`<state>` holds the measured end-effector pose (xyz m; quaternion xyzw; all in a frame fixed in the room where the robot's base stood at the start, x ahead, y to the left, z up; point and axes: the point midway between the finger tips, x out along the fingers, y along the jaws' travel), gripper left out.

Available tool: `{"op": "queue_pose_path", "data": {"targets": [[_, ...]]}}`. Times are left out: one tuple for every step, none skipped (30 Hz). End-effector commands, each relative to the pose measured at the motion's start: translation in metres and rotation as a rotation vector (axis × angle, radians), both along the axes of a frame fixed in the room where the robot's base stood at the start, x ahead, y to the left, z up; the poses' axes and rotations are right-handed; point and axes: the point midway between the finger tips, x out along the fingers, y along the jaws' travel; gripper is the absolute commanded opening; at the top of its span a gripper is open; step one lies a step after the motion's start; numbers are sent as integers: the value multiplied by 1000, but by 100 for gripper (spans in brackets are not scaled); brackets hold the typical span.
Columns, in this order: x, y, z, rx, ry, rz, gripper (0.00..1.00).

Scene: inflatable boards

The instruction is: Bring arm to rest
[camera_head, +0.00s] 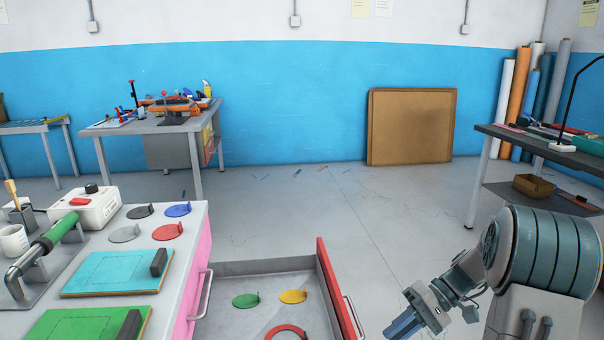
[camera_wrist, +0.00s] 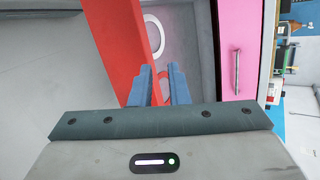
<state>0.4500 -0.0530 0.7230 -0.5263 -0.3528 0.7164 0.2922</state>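My arm reaches in at the lower right of the head view. My gripper (camera_head: 404,326) points down and left there, just right of the open drawer's red front (camera_head: 338,290), its tips cut off by the picture's edge. In the wrist view, my gripper (camera_wrist: 160,70) shows two blue fingers with a gap between them and nothing held. I cannot tell whether a finger touches the drawer front.
The open drawer (camera_head: 262,268) holds a green disc (camera_head: 246,300), a yellow disc (camera_head: 293,296) and a red ring (camera_head: 287,332). The workbench (camera_head: 190,222) stands left, with boards and discs on top. A dark table (camera_head: 490,130) stands right. The middle floor (camera_head: 330,205) is clear.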

Motion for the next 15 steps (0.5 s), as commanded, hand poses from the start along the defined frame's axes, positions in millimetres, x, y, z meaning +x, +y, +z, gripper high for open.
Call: {"op": "queue_pose_path", "data": {"targets": [[-8, 8, 33, -63, -2, 12, 15], [-13, 13, 44, -103, 0, 15, 15], [-20, 18, 59, -158, 0, 18, 15], [-26, 21, 69, -199, -2, 20, 15], [-31, 25, 79, -239, -5, 19, 15], [-38, 29, 92, -291, -11, 20, 15], [-44, 32, 102, -329, -15, 19, 15], [-49, 34, 112, -367, -23, 16, 15], [-56, 38, 124, -416, -35, 12, 15], [-62, 40, 133, -453, -45, 8, 15], [-67, 42, 143, -488, -56, 3, 15], [-74, 44, 155, -533, -75, -4, 15], [-80, 45, 164, -567, -89, -10, 15], [-85, 47, 174, -599, -105, -18, 15], [-92, 48, 185, -640, -128, -29, 15]]}}
